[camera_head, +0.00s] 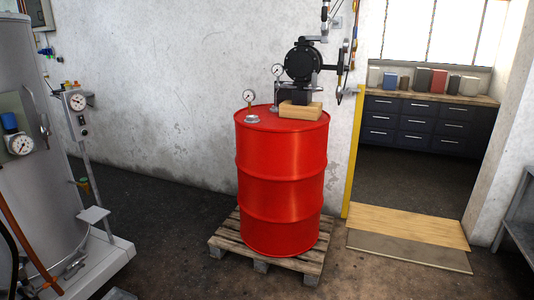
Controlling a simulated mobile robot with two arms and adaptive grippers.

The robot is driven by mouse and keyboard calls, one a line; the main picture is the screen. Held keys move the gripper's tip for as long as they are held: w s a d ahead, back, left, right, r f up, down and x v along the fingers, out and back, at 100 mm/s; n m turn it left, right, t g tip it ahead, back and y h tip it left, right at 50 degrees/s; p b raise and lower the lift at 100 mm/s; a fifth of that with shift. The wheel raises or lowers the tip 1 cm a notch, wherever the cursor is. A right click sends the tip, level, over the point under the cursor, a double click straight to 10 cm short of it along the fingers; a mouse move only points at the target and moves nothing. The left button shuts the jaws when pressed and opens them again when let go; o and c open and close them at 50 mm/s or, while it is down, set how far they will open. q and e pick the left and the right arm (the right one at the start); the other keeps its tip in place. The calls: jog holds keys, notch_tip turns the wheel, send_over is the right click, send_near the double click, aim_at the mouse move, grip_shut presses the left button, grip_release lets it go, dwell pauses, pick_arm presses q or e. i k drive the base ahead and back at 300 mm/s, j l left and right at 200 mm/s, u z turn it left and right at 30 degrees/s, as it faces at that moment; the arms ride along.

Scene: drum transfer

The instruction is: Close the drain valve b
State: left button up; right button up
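A large grey tank (40,120) stands at the left edge. Low on it, near the base, is a small metal fitting (74,268). A red drum (281,185) stands upright on a wooden pallet (232,240). A black pump (302,62) is above it, over a wooden block (300,110). Neither of my grippers shows in this view.
A gauge post (76,103) with a small grey shelf (93,214) stands beside the tank. Flat boards (410,227) lie on the floor in the doorway at right. A dark drawer cabinet (425,122) stands behind. The floor between tank and pallet is clear.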

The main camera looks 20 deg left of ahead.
aim_at(73, 272)
jog(key=i+j+u, duration=0.1)
jog(key=i+u, duration=0.5)
jog(key=u, duration=0.2)
jog(key=i+u, duration=0.25)
jog(key=u, duration=0.15)
jog(key=i+l+u, duration=0.2)
jog(key=u, duration=0.2)
jog(key=i+j+u, duration=0.15)
jog(key=i+u, duration=0.55)
jog(key=i, duration=0.15)
